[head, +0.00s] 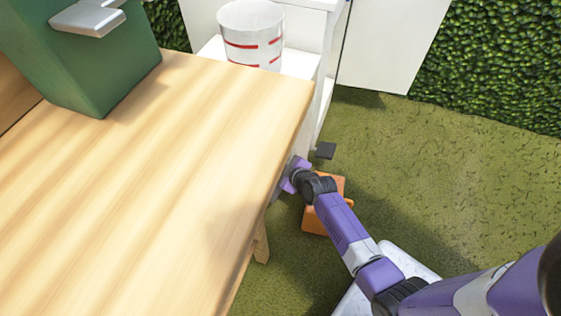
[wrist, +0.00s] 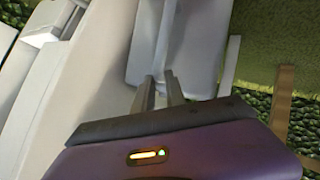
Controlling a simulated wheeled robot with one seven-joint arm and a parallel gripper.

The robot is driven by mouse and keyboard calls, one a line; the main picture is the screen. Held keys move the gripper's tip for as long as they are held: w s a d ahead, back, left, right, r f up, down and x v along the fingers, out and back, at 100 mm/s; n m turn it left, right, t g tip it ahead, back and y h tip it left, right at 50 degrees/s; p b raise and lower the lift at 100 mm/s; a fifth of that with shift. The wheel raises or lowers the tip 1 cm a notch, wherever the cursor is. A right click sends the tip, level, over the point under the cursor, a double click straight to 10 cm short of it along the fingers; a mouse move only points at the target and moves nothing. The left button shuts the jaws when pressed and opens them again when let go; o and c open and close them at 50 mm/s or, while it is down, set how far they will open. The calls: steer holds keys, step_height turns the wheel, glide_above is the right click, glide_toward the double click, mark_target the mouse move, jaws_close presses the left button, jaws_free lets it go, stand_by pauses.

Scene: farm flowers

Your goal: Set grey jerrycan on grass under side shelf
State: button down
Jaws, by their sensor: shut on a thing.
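The grey jerrycan (wrist: 195,45) fills the upper middle of the wrist view, directly in front of my gripper (wrist: 158,82). My two fingers are close together on a narrow raised part of it, likely its handle. In the head view the purple hand of my gripper (head: 293,174) is at the right edge of the wooden table, low beside it. My fingers and the jerrycan are hidden there behind the tabletop. Grass (head: 455,170) covers the ground to the right. The white side shelf (head: 303,62) stands beyond the table's far right corner.
The wooden table (head: 170,160) fills the left of the head view, with a green container (head: 95,55) on it. A white bucket with red marks (head: 252,40) stands on the shelf. An orange object (head: 318,220) lies beneath my arm.

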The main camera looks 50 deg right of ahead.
step_height(320, 180, down, 6)
steer(key=b, duration=0.3)
steer(key=c, duration=1.8)
jaws_free()
steer(key=shift+s+a+f, duration=0.1)
steer(key=shift+s+f, duration=0.1)
steer(key=shift+f, duration=0.1)
steer(key=o, duration=0.4)
steer(key=shift+c, duration=0.2)
steer(key=shift+o, duration=0.6)
steer(key=shift+w+r, duration=0.1)
steer(key=shift+r, duration=0.1)
